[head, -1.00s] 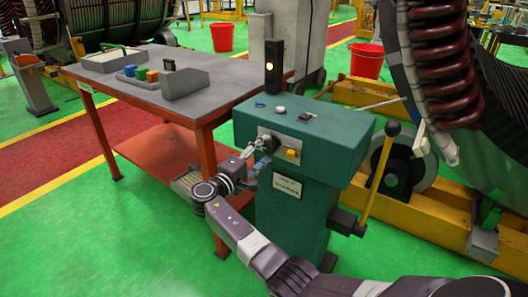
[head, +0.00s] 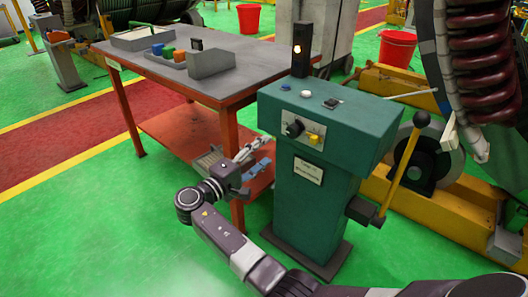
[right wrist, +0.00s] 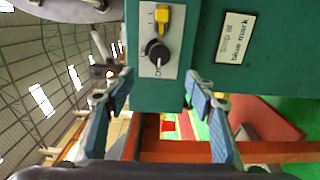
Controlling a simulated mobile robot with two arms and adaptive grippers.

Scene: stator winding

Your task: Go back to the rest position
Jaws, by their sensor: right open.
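My right gripper (head: 254,158) is open and empty. It is in front of the orange-legged table, to the left of the green control console (head: 335,118) and apart from it. In the right wrist view its two blue-padded fingers (right wrist: 158,92) stand wide apart. The console's front panel, with a black rotary knob (right wrist: 157,52) and a yellow switch (right wrist: 163,17), lies beyond them. The same knob (head: 294,129) and yellow switch (head: 314,139) show in the head view. My left gripper is not in view.
A grey-topped table (head: 240,67) with small coloured blocks and a tray stands behind the gripper. A yellow lever (head: 403,163) sticks up at the console's right side. Red buckets (head: 397,50) stand farther back. The green floor at the left front (head: 70,230) is clear.

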